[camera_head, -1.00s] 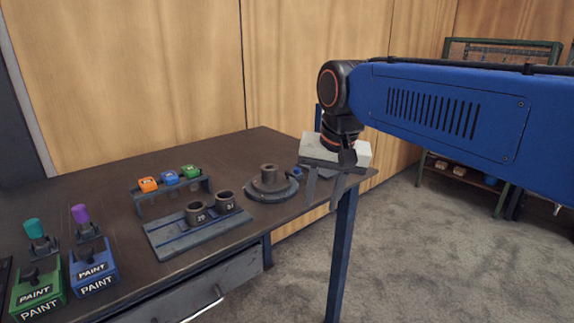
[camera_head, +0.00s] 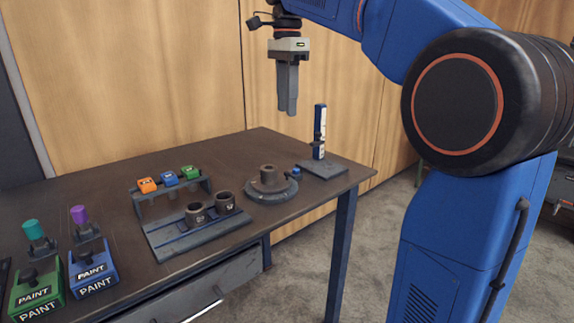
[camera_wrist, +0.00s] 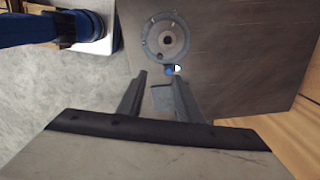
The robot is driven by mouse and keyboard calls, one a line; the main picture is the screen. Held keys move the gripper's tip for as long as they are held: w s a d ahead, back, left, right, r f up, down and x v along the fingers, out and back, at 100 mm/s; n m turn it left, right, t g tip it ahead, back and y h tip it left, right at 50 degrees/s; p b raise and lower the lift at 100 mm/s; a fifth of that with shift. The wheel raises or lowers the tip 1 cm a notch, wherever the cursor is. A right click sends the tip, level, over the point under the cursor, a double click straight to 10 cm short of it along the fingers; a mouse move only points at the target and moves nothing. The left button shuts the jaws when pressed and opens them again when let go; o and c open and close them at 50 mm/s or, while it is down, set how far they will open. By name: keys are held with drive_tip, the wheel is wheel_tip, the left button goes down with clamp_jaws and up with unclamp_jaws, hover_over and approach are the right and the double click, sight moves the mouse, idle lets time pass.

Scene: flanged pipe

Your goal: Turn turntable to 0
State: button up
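My gripper (camera_head: 287,111) hangs pointing down, well above the table and apart from the turntable. The wrist view shows its two fingers (camera_wrist: 154,76) apart with nothing held. Any angle marks are too small to read.
A blue and white upright post (camera_head: 319,130) stands on a grey plate (camera_head: 325,169) right of the turntable. A rack (camera_head: 200,232) with two dark cups is to its left, with coloured blocks (camera_head: 170,179) behind. Paint boxes (camera_head: 92,268) stand at the front left.

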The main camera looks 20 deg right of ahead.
sight(287, 172)
wheel_tip(287, 172, down, 17)
drive_tip(key=shift+f, duration=0.15)
idle(0.5)
clamp_jaws()
